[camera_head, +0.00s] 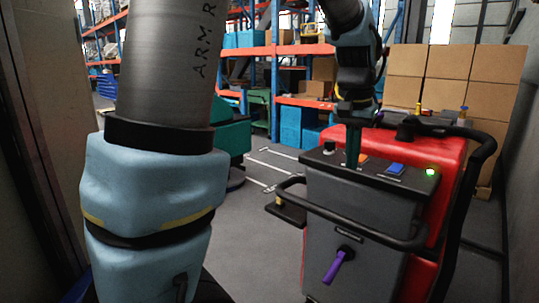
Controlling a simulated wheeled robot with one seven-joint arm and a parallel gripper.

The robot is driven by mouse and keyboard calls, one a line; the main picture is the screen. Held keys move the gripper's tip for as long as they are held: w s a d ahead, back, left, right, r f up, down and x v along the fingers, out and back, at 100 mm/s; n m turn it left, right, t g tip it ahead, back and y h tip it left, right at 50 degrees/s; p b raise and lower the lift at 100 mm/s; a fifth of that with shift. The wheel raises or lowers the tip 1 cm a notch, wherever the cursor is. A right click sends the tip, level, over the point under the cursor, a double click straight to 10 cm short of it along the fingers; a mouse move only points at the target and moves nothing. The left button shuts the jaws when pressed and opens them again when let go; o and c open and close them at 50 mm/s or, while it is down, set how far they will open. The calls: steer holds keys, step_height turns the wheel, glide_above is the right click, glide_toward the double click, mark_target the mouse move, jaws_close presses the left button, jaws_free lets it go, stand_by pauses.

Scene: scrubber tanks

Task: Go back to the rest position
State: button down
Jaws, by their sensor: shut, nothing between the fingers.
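My gripper (353,160) points down over the black control panel of the red and grey scrubber machine (365,222). It is shut, with nothing seen between its fingers. Its tips are at or just above the panel's left part; I cannot tell whether they touch. An orange part (362,157) shows just right of the fingers. A purple lever (338,266) hangs on the machine's front.
A black handlebar (350,232) crosses the machine's front, and a black hose (470,190) curves down its right side. Stacked cardboard boxes (430,75) stand behind it. A teal machine (234,138) and shelving (275,75) are farther back. Grey floor (255,225) lies open left of the machine.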

steer(key=s+a+f+n, duration=0.2)
steer(key=a+f, duration=0.2)
steer(key=a, duration=0.4)
steer(key=s+a+f+n, duration=0.1)
steer(key=a+f, duration=0.3)
steer(key=a, duration=0.4)
steer(key=s+a+f+n, duration=0.2)
steer(key=a+f, duration=0.3)
steer(key=a, duration=0.4)
steer(key=shift+s+n+y, duration=0.3)
steer(key=shift+n+y, duration=0.1)
steer(key=shift+n, duration=0.2)
